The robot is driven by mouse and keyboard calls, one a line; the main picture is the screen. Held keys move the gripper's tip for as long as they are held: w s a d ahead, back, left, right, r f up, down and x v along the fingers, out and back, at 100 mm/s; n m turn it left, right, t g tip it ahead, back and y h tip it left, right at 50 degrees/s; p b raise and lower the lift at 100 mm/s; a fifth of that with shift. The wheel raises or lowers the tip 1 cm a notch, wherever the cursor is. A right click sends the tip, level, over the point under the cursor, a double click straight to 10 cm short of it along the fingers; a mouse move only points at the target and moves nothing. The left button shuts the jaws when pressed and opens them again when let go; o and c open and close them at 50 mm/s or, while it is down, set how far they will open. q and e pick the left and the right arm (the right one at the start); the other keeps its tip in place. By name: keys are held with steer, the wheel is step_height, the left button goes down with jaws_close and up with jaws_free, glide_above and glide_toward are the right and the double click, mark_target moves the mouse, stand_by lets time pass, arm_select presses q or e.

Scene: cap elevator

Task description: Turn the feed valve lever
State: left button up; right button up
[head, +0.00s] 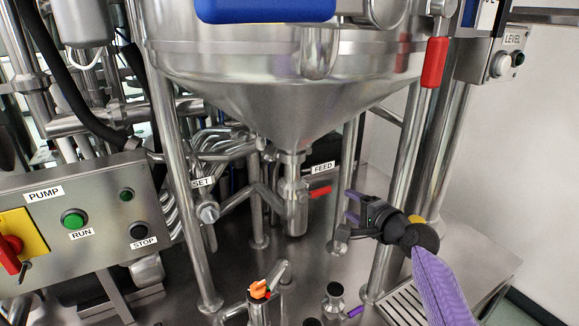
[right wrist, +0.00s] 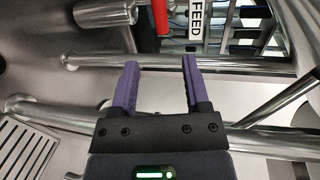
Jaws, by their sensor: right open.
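The feed valve lever (head: 320,191) is a short red handle on the steel valve body under the hopper cone, just below the FEED label (head: 322,167). In the right wrist view the red lever (right wrist: 161,17) shows at the top, beside the FEED label (right wrist: 195,20). My right gripper (head: 348,215) is to the right of the lever in the head view, apart from it. In the right wrist view my right gripper (right wrist: 160,63) has its two purple fingers spread, with nothing between them; the lever lies beyond the fingertips. My left gripper is not in view.
The steel hopper (head: 285,90) hangs above, with steel legs (head: 402,190) around the valve. Another red handle (head: 435,62) hangs at upper right. The pump panel (head: 90,225) stands at left. An orange-topped fitting (head: 258,289) stands in front.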

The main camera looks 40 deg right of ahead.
steer(key=s+a+f+n+g+y, duration=0.2)
steer(key=s+a+f+n+g, duration=0.3)
steer(key=a, duration=0.4)
steer(key=s+a+f+n+g+y, duration=0.1)
steer(key=s+a+f+n+g, duration=0.1)
steer(key=a+f+n, duration=0.6)
steer(key=s+a+n+g+h, duration=0.1)
steer(key=s+a+n+g, duration=0.55)
steer(key=s+a, duration=0.7)
steer(key=s+d+f+n+b, duration=0.15)
steer(key=f+b, duration=0.25)
steer(key=f, duration=1)
steer(key=s+d+f+n+b, duration=0.15)
steer(key=f+b, duration=0.25)
steer(key=f, duration=0.9)
steer(key=s+d+f+g+b, duration=0.1)
steer(key=s+f+b, duration=0.5)
steer(key=s+f, duration=0.8)
step_height(320, 180, down, 4)
steer(key=shift+d+r+g+h+b, duration=0.1)
steer(key=shift+d+g+h+b, duration=0.25)
steer(key=shift+d, duration=0.25)
